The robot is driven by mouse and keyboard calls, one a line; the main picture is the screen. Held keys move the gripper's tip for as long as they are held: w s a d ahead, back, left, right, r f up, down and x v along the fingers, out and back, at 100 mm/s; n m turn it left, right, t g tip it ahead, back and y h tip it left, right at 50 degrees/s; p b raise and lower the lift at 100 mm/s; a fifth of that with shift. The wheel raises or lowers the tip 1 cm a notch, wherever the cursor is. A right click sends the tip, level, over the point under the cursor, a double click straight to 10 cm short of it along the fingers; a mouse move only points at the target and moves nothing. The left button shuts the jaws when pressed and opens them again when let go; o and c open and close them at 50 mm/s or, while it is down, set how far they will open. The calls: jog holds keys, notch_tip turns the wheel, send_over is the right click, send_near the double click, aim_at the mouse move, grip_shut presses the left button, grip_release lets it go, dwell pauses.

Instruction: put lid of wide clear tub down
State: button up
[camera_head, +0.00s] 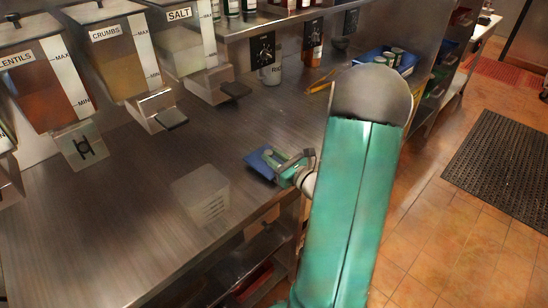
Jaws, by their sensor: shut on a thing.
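The wide clear tub (200,196) stands on the steel counter, near its front edge and left of my gripper. It is see-through with faint markings on its front; its top appears uncovered. A flat blue lid (260,166) is right of and a little behind the tub, apart from it. My gripper (289,166) is shut on the lid's right side. I cannot tell whether the lid touches the counter or is just above it. My green arm hides the counter's right part.
Dispensers labelled lentils (30,75), crumbs (115,55) and salt (185,40) line the back. A white jar (272,75) and a blue tray (401,62) with jars stand further along. The steel counter (90,225) is clear at left. A dark mat (503,160) lies on the floor.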

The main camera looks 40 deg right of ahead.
jog(key=shift+f, duration=0.4)
jog(key=shift+f, duration=0.2)
jog(key=o, duration=1)
jog(key=shift+f, duration=0.1)
jog(key=shift+r, duration=0.5)
jog(key=s, duration=1.2)
jog(key=shift+d+r, duration=0.15)
jog(key=shift+r, duration=0.05)
